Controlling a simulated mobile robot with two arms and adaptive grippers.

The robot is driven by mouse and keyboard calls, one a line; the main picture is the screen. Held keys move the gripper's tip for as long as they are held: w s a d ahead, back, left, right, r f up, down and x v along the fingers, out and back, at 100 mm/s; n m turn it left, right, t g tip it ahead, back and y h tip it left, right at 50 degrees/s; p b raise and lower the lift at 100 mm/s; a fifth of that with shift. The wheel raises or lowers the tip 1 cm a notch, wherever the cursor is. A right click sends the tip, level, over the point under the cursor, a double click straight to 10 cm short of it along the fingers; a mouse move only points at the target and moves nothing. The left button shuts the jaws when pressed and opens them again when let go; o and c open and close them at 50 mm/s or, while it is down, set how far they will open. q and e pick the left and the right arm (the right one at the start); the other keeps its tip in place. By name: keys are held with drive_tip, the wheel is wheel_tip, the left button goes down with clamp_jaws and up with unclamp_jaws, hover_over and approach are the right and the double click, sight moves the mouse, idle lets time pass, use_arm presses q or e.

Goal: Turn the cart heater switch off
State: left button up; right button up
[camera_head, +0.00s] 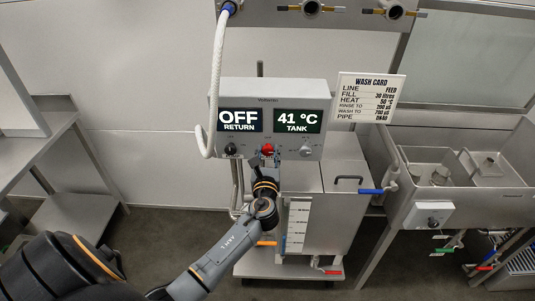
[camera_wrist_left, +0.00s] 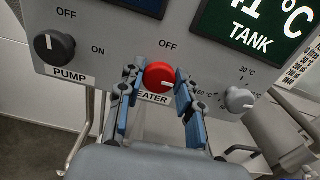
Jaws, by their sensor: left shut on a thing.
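The red heater knob (camera_wrist_left: 158,76) is on the cart's grey control box (camera_head: 270,93), above a partly covered label reading "EATER". A white mark on the knob points to the right in the left wrist view. "OFF" is printed above the knob. In the head view the red knob (camera_head: 267,149) shows small at the box's lower edge. My left gripper (camera_wrist_left: 156,84) has its blue-padded fingers on both sides of the knob and is shut on it. In the head view my left gripper (camera_head: 266,160) reaches up to the box from below. My right gripper is not in view.
A black pump knob (camera_wrist_left: 54,46) is left of the heater knob, and a grey temperature knob (camera_wrist_left: 239,99) is right. Displays read "OFF RETURN" (camera_head: 240,120) and "41 °C TANK" (camera_head: 298,121). A white hose (camera_head: 217,75) hangs left. A sink unit (camera_head: 470,200) stands right.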

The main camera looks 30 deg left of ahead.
use_arm(q)
drive_tip(key=shift+f, duration=0.1)
drive_tip(key=n+b, duration=0.2)
drive_tip(key=n, duration=0.3)
drive_tip(key=shift+f, duration=0.1)
drive_tip(key=n+b, duration=0.2)
drive_tip(key=n, duration=0.2)
drive_tip(key=shift+a+n+b, duration=0.1)
drive_tip(key=shift+n+b, duration=0.3)
drive_tip(key=n+b, duration=0.2)
drive_tip(key=n, duration=0.2)
drive_tip(key=shift+s+f, duration=0.1)
drive_tip(key=shift+n+b, duration=0.7)
drive_tip(key=shift+n, duration=1.4)
drive_tip(key=o, duration=1.1)
drive_tip(key=shift+o, duration=0.2)
